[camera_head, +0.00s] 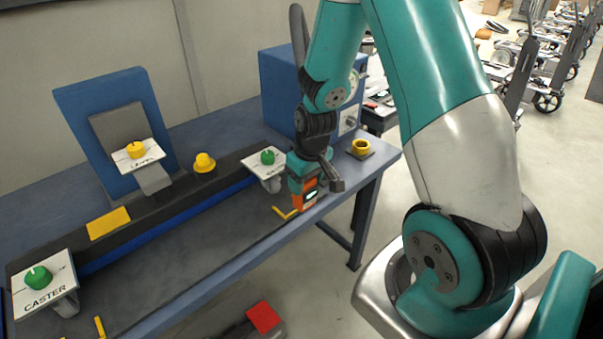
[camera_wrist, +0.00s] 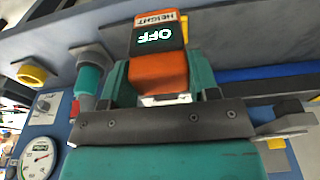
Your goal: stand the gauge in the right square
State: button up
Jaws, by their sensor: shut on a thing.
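The gauge (camera_head: 304,194) is an orange and dark block with a small lit display. In the wrist view the gauge (camera_wrist: 160,68) shows the words HEIGHT and OFF. My gripper (camera_head: 316,170) is shut on it, with a teal finger on each side in the wrist view (camera_wrist: 160,92). The gauge is close above or on the bench's front strip; I cannot tell if it touches. The right square (camera_head: 285,213) shows as yellow corner marks just left of the gauge; its other part is hidden. The left square (camera_head: 99,327) shows as yellow marks at the lower left.
A caster plate with a green knob (camera_head: 267,157) stands just behind the gauge. A blue box (camera_head: 281,90) and a yellow ring (camera_head: 361,147) are further back and right. A CASTER plate (camera_head: 42,287) is at far left. The front strip (camera_head: 180,265) between the squares is clear.

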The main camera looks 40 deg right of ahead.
jog(key=f+b, duration=0.1)
jog(key=w+f+b, duration=0.1)
jog(key=f+b, duration=0.1)
jog(key=f, duration=0.1)
jog(key=shift+w+a, duration=0.2)
jog(key=shift+w, duration=0.15)
jog(key=shift+w+a+r+p, duration=0.1)
jog(key=shift+w+p, duration=0.2)
jog(key=shift+w, duration=1)
jog(key=shift+w+r+p, duration=0.1)
jog(key=shift+w+p, duration=0.2)
jog(key=shift+w, duration=0.95)
jog(key=shift+s+f, duration=0.1)
jog(key=shift+s, duration=0.1)
jog(key=shift+f+b, duration=0.5)
jog(key=shift+f, duration=0.35)
jog(key=o, duration=1.1)
